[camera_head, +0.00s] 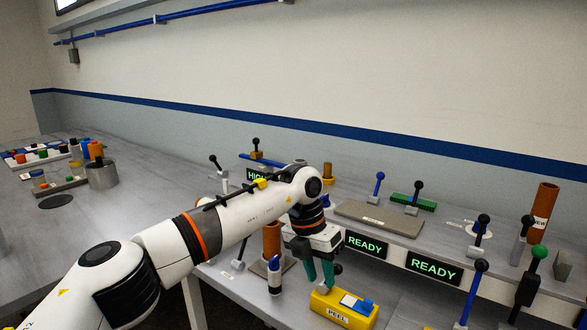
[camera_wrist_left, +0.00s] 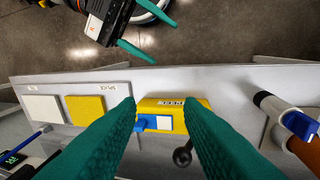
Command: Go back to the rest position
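My left gripper (camera_head: 320,281) hangs fingers-down over the front of the bench, its two teal fingers apart with nothing seen between them. In the left wrist view its open fingertips (camera_wrist_left: 160,101) frame the yellow box (camera_wrist_left: 173,105) with a blue-and-white top. In the head view this yellow box (camera_head: 343,312), marked PEEL, sits just below the fingertips. Whether they touch it I cannot tell. My right gripper (camera_wrist_left: 164,43) shows only in the left wrist view, beyond the bench edge over the floor, its teal fingers spread and empty.
A blue-capped bottle (camera_head: 274,277) and a brown tube (camera_head: 272,240) stand close left of my left gripper. Green READY signs (camera_head: 366,245) and several levers, including a blue one (camera_head: 473,292), stand to the right. A metal pot (camera_head: 102,174) is on the left bench.

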